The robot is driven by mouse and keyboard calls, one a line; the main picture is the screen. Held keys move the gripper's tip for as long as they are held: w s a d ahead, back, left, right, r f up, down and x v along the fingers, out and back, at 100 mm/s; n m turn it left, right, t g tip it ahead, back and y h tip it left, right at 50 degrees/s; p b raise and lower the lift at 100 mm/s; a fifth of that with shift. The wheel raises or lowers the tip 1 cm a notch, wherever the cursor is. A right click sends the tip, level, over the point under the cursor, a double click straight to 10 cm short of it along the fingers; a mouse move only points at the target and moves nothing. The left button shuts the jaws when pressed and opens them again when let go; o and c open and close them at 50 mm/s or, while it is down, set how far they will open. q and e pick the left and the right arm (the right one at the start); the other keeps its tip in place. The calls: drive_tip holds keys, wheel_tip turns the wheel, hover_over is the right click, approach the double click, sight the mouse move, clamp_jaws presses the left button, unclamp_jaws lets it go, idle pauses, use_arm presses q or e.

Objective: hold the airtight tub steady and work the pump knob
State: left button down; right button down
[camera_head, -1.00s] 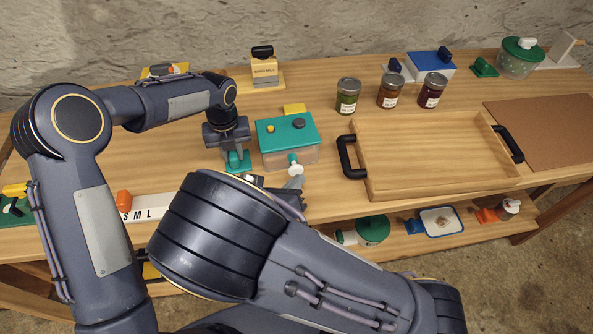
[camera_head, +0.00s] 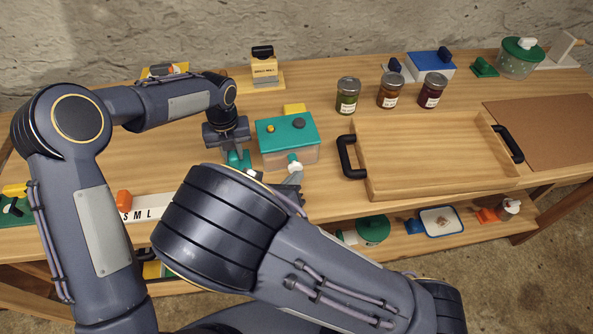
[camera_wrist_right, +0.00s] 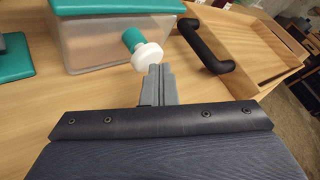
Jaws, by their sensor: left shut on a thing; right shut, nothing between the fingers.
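The airtight tub (camera_head: 288,150) is a clear box with a teal lid, standing on the table left of the tray. Its pump has a teal stem and a white round knob (camera_head: 296,166) pointing out of the front. My left gripper (camera_head: 238,160) is at the tub's left side, shut on a teal handle piece that it mostly hides. My right gripper (camera_wrist_right: 158,72) is shut and empty, its fingertips right at the white knob (camera_wrist_right: 148,57) in the right wrist view. I cannot tell whether they touch it. The tub (camera_wrist_right: 95,45) also shows there.
A wooden tray (camera_head: 430,160) with black handles (camera_head: 350,158) stands close right of the tub. Three jars (camera_head: 390,90) stand behind the tray. A white S M L strip (camera_head: 150,207) lies front left.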

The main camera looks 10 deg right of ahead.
drive_tip(key=shift+w, duration=0.65)
idle(0.3)
drive_tip(key=shift+s+a, duration=0.1)
drive_tip(key=shift+s, duration=1.55)
drive_tip(key=shift+s+d, duration=0.2)
drive_tip(key=shift+s, duration=1.1)
drive_tip(key=shift+s+d, duration=0.15)
drive_tip(key=shift+s, duration=1.1)
idle(0.3)
drive_tip(key=s, duration=0.3)
drive_tip(key=shift+s+d, duration=0.15)
drive_tip(key=shift+s, duration=0.2)
